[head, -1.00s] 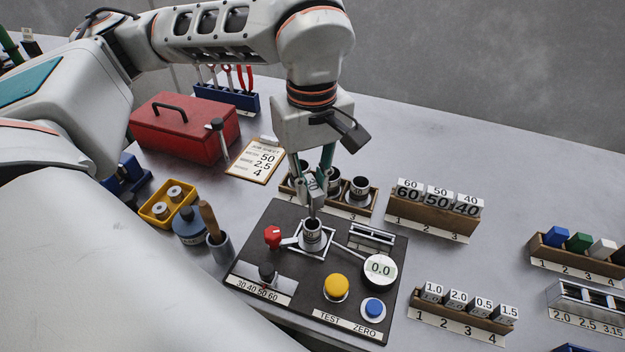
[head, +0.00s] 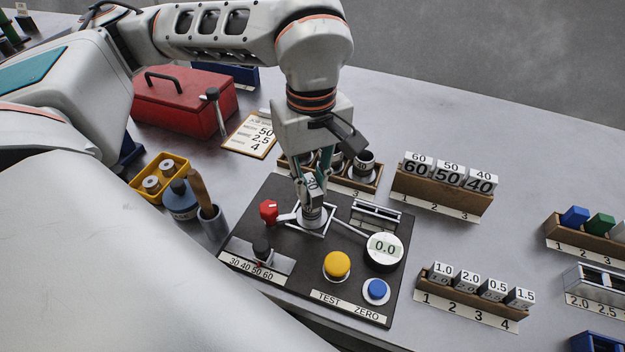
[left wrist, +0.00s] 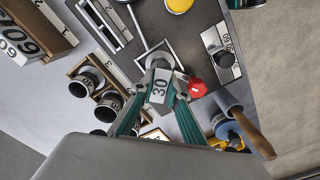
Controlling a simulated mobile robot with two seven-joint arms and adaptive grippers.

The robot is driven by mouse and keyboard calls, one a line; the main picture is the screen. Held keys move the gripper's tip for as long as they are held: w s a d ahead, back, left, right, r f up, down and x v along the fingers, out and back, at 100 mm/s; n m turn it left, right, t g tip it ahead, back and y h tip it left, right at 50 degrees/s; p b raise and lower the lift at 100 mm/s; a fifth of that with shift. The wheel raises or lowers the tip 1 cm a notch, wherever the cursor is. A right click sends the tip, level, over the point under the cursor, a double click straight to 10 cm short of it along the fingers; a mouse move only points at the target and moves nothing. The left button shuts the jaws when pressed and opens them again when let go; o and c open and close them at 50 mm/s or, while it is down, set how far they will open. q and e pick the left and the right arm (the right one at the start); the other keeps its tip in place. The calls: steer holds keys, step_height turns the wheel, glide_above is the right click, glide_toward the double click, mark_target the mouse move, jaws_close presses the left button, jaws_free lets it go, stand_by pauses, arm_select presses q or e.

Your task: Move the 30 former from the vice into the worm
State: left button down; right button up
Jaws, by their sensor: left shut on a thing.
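My left gripper (head: 311,190) is shut on the 30 former (head: 312,182), a grey block with a 30 label. It also shows in the left wrist view (left wrist: 159,88), between the fingertips. The former is right over a short metal cylinder (head: 313,214) in a square pale frame (head: 325,229) on the dark board. I cannot tell whether its lower end is inside the cylinder or just above it. A slotted metal holder (head: 377,214) stands behind and right of the frame. I cannot tell for certain which part is the vice or the worm. My right gripper is not in view.
A red knob (head: 269,211) stands left of the frame, a round 0.0 gauge (head: 385,250) right of it. A yellow button (head: 337,265) is in front. A rack of dark cylinders (head: 365,180) is close behind my gripper. A wooden-handled tool (head: 199,190) stands to the left.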

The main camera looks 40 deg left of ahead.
arm_select(q)
steer(key=c, duration=1.9)
jaws_free()
step_height(320, 180, up, 12)
steer(key=shift+r, duration=0.1)
